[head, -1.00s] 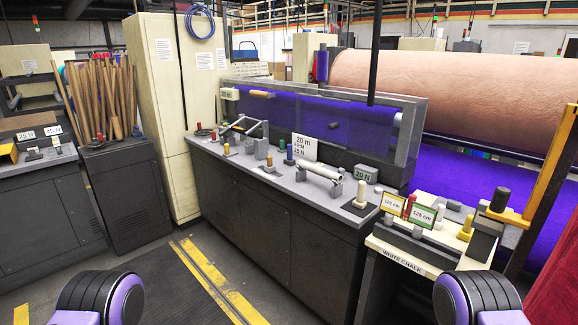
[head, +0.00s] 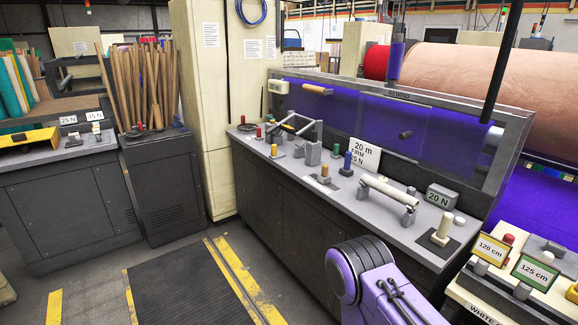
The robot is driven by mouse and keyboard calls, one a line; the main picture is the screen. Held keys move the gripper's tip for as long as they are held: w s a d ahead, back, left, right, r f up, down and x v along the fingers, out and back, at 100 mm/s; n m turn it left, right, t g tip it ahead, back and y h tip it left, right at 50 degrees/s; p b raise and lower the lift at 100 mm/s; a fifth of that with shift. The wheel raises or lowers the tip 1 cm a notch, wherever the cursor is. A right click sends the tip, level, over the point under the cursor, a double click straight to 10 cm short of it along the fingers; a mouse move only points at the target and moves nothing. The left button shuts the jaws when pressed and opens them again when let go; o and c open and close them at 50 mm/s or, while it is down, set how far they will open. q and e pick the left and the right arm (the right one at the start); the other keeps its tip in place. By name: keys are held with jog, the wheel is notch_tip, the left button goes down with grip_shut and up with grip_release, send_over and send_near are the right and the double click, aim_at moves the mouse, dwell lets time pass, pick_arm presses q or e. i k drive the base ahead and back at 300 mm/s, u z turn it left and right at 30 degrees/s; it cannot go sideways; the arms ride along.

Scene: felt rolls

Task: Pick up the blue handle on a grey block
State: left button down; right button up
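The blue handle (head: 347,160) stands upright on a small dark grey block (head: 346,172) on the grey counter top, just left of the "20 m FIRM 25 N" sign (head: 365,155). Nothing touches the handle. A purple and black link of one of my arms (head: 368,278) rises at the bottom, right of centre, in front of the counter. Neither gripper shows in the head view.
A blue-purple panel (head: 350,120) stands behind. Striped floor (head: 190,285) lies clear at left.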

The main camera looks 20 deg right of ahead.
aim_at(346, 171)
jog(key=u, duration=0.1)
jog(key=i, duration=1.6)
jog(key=z, duration=0.9)
